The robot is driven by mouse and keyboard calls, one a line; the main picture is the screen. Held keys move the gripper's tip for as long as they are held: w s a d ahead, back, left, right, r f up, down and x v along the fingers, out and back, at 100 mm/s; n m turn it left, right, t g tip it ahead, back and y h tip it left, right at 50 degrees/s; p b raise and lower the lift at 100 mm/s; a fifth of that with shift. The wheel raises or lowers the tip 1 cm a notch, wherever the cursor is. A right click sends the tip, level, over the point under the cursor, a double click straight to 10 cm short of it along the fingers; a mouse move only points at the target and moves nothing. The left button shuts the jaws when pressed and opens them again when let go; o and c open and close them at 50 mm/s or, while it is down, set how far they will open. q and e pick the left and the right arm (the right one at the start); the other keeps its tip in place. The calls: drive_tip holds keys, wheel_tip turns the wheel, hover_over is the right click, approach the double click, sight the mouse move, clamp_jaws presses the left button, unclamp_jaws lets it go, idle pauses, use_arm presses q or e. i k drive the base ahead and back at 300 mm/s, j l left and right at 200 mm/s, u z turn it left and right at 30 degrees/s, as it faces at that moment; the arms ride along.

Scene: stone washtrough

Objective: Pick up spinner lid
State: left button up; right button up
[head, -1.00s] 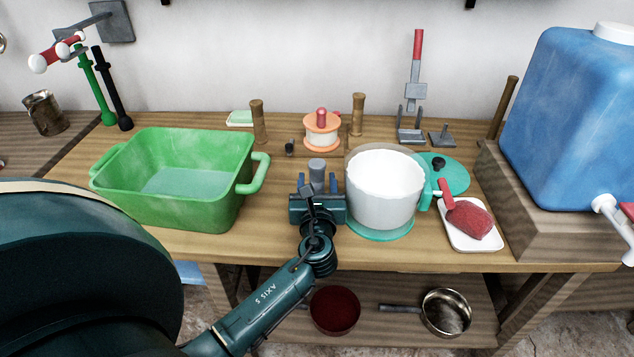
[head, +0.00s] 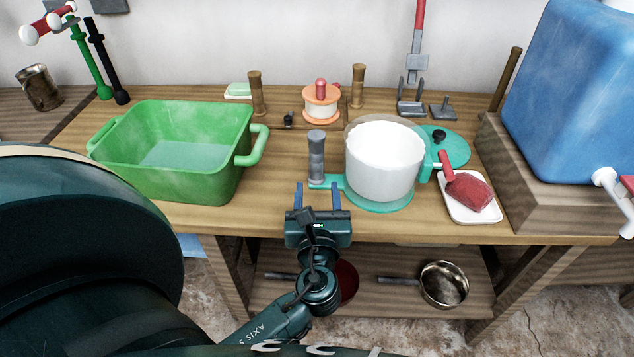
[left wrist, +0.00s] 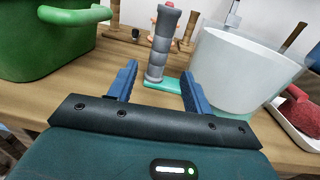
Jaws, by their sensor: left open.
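A flat round teal lid (head: 457,150) with a black knob lies on the table behind and right of the white spinner bowl (head: 385,165), which partly hides it. The bowl stands on a round teal base (head: 380,203). An upright grey handle (head: 317,158) stands at the base's left side. My left gripper (head: 317,197) is open and empty at the table's front edge, in front of the handle. In the left wrist view, the grey handle (left wrist: 162,45) stands beyond and between the two blue fingers (left wrist: 158,80), apart from them. My right gripper is not in view.
A green tub (head: 180,175) stands on the left and a red scoop (head: 470,195) lies on a white tray (head: 473,214) on the right. A blue water tank (head: 570,110) stands far right. An orange and white spool (head: 321,103) and wooden posts stand behind.

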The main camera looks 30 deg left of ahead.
sight(458, 152)
drive_tip(key=k+l, duration=0.8)
